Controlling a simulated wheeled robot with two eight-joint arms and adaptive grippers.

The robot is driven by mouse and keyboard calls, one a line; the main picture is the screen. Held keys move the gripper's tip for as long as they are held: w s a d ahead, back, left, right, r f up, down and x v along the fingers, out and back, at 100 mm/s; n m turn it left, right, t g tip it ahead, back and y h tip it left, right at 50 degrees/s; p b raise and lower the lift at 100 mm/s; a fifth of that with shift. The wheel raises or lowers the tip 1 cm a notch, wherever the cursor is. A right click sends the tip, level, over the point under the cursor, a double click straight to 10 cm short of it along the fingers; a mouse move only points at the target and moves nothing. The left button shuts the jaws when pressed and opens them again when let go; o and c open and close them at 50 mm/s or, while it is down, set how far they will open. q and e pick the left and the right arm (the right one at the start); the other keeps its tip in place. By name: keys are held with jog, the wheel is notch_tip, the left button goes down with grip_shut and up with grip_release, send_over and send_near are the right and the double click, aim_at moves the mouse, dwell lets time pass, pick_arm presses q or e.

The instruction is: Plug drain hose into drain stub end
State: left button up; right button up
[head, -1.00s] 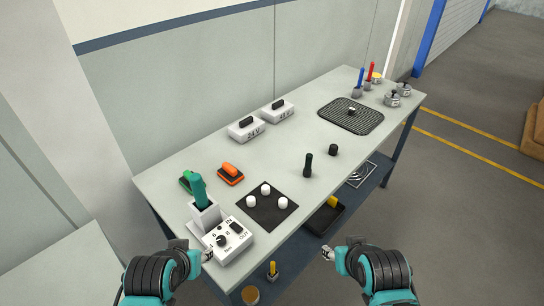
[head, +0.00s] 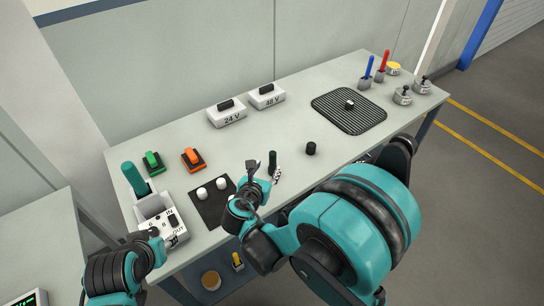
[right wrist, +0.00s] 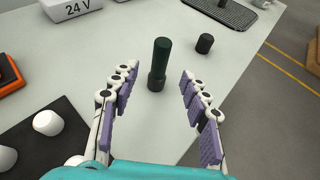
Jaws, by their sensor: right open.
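I cannot make out a drain hose or a drain stub end by name. An upright dark green-black cylinder with a wider foot (right wrist: 161,60) stands on the table; it also shows in the head view (head: 272,157). My right gripper (right wrist: 158,82) is open and empty, its padded fingers spread to either side of the cylinder, with clear gaps. In the head view the right gripper (head: 265,172) is at the cylinder. A short black cylinder (right wrist: 205,43) stands just beyond, to the right. My left gripper (head: 166,239) is low at the left by a white control box (head: 160,221); its jaw state is unclear.
A black mat (head: 207,208) with white knobs lies left of my right gripper. Orange (head: 193,159) and green (head: 152,162) switches, the 24 V box (head: 227,115) and 48 V box (head: 267,97) stand behind. A dark grid mat (head: 349,110) lies at the far right. The table between is clear.

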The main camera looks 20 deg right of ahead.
aim_at(272, 160)
jog(key=shift+w+a+f+n, duration=0.1)
jog(key=shift+w+f+n, duration=0.1)
jog(key=shift+w+n, duration=0.3)
jog(key=b+x, duration=0.1)
jog(key=x, duration=0.1)
jog(key=b+x, duration=0.1)
jog(key=x, duration=0.4)
jog(key=shift+d+r+b, duration=0.3)
jog(key=shift+d+b, duration=0.05)
jog(key=shift+b, duration=0.05)
jog(key=shift+r, duration=0.1)
jog(key=shift+s, duration=0.1)
grip_shut()
